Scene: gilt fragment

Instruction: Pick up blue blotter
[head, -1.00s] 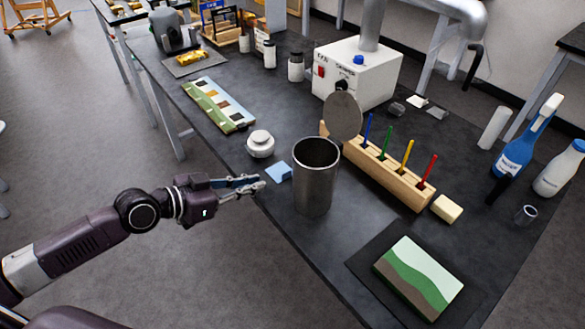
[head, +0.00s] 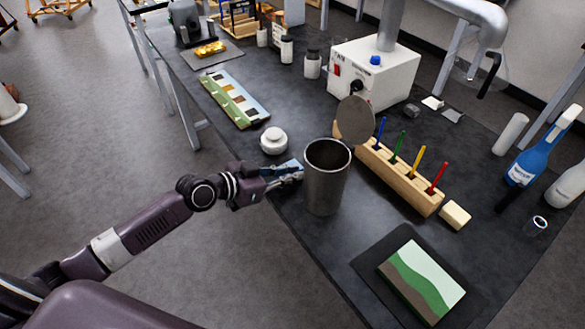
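The small light-blue blotter (head: 292,164) lies at the table's near left edge, just left of the metal canister (head: 325,185). My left gripper (head: 289,175) reaches in from the left, and its fingertips overlap the blotter in the head view. The fingers hide part of the blotter. I cannot tell whether they are open around it or shut on it, or whether they touch it. My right gripper is not in view.
The canister, its round lid (head: 356,118) upright behind it, stands close to the right of the fingertips. A white round jar (head: 273,140) stands just behind. A wooden rack (head: 400,177) with coloured sticks and a painted panel (head: 421,280) lie further right.

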